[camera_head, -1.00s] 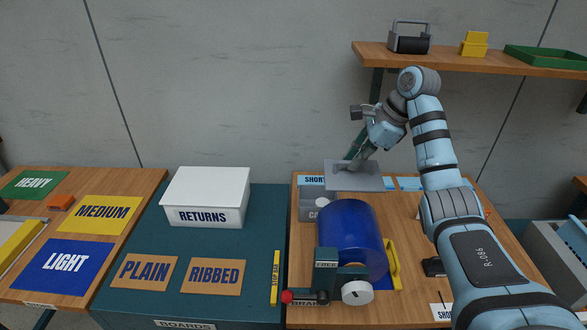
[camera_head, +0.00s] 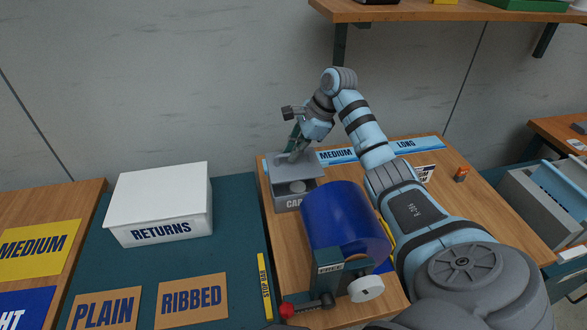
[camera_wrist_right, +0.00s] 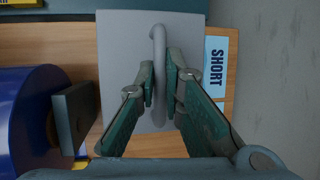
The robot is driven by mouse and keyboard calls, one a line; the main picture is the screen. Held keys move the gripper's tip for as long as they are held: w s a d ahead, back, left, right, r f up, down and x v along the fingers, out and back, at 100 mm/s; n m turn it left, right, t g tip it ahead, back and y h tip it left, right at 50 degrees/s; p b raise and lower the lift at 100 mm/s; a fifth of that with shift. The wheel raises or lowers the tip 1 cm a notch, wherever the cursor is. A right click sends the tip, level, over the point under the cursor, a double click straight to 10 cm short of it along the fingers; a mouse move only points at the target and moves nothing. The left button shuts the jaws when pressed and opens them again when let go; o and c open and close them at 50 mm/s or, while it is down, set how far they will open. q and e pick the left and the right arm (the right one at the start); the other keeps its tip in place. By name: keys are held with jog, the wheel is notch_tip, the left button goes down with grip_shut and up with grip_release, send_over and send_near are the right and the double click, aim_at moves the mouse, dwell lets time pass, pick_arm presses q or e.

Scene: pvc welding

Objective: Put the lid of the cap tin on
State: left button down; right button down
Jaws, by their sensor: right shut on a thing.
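The cap tin (camera_head: 288,204) is a small grey box with a lettered front, partly cut off by the blue roll, standing at the bench's left side in the head view. A pale round thing shows inside its open top. My right gripper (camera_head: 293,153) is shut on the handle of the flat grey lid (camera_head: 306,167) and holds it above the tin, with a gap at the front. In the right wrist view the lid (camera_wrist_right: 120,70) lies below my right gripper (camera_wrist_right: 160,82), its bar handle (camera_wrist_right: 157,45) between the fingers. My left gripper is not in view.
A big blue roll (camera_head: 340,220) on a stand with a red-knobbed lever (camera_head: 287,310) is close to the tin's right. A white RETURNS box (camera_head: 160,200) stands to the left. Blue length labels (camera_head: 337,155) line the bench's back. A shelf (camera_head: 430,12) hangs above.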

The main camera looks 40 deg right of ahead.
aim_at(295, 164)
notch_tip(295, 164, down, 5)
jog(key=shift+f, duration=0.1)
jog(key=shift+f+b, duration=0.2)
jog(key=shift+b, duration=0.1)
jog(key=c, duration=1.7)
grip_release()
jog(key=shift+r, duration=0.1)
jog(key=p+v, duration=0.1)
jog(key=v, duration=1.1)
jog(key=shift+r, duration=0.15)
